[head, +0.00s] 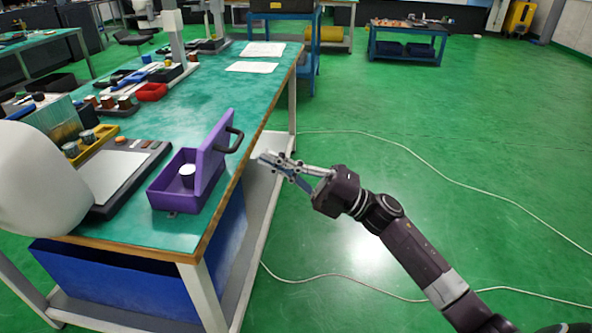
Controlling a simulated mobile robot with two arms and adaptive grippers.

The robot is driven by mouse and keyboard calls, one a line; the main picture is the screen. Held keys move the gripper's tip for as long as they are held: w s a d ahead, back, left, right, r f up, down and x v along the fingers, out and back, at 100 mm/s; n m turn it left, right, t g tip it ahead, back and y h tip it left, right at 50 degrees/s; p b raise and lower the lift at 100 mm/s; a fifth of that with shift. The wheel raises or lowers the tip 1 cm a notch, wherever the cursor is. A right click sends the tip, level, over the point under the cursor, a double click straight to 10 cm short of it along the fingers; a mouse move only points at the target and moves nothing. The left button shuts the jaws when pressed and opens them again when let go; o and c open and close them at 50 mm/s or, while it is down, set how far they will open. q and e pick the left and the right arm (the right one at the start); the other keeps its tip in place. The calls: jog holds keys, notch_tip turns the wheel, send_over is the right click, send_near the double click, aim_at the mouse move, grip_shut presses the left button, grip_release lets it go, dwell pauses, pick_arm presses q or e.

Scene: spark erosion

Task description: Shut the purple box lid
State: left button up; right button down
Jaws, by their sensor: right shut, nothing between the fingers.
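The purple box (170,198) sits near the right edge of the green-topped workbench. Its lid (212,152) stands open, roughly upright on the right side, with a black handle (237,140) on its outer face. A small cup-like item with a white top (187,171) is inside the box. My right gripper (262,157) is shut and empty, just past the bench edge, to the right of the lid and a little below the handle in the picture. It appears apart from the lid. My left gripper is not in view.
A flat device with a pale plate (113,172) lies left of the box. Yellow trays (92,144) and a red bin (151,92) are further back on the bench. A blue bin (120,285) is under the benchtop. Thin cables (415,170) cross the open green floor at right.

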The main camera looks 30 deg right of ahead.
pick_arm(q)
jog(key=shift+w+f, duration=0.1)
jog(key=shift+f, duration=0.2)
pick_arm(e)
jog(key=x, duration=0.4)
